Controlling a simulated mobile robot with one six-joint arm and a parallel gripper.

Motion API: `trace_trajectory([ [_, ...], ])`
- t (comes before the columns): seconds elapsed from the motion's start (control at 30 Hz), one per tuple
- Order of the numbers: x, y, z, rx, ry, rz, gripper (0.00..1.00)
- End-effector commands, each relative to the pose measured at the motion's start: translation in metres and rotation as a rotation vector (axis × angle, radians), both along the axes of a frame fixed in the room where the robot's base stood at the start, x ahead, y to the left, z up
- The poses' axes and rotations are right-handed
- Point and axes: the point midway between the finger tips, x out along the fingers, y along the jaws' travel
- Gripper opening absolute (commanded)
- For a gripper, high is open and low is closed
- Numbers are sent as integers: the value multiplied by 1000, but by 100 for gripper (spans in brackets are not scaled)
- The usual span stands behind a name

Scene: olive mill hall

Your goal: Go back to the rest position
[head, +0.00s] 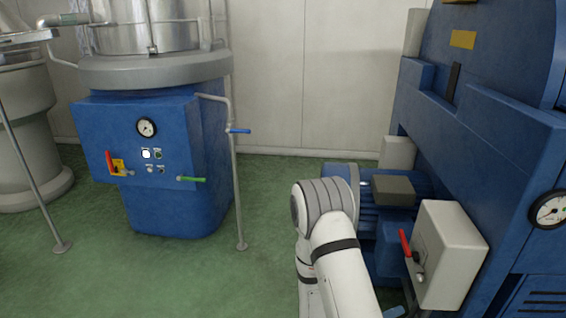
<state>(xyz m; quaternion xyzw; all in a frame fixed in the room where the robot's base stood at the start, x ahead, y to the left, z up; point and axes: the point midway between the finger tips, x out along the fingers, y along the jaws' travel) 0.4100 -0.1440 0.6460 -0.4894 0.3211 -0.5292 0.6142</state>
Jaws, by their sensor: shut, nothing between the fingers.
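My white arm (333,245) rises from the bottom edge, right of the middle, and bends at a grey-capped joint. One of its links runs down behind the nearer one. My gripper is not visible in this view, so its jaws and fingertips cannot be seen. Nothing shows as held.
A blue machine (470,130) with a motor (385,205), a pale switch box (452,255) with a red lever (405,243), and a gauge (549,209) stands close right of my arm. A blue cabinet (100,165) with a steel vessel stands left. Green floor (200,280) is open between.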

Motion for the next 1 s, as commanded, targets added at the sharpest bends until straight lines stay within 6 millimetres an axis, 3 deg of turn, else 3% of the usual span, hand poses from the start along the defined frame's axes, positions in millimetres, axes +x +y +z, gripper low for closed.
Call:
trace_trajectory([
  [0.03,-6,-4,32,33,-85,-61,0],
  [0.1,-19,-9,62,86,-216,-161,0],
  [0.3,-61,-11,129,239,-601,-443,0],
  [0.47,-91,1,171,361,-924,-672,0],
  [0.73,-120,42,231,561,-1474,-1078,0],
  [1.0,-119,97,301,755,-1985,-1542,0],
])
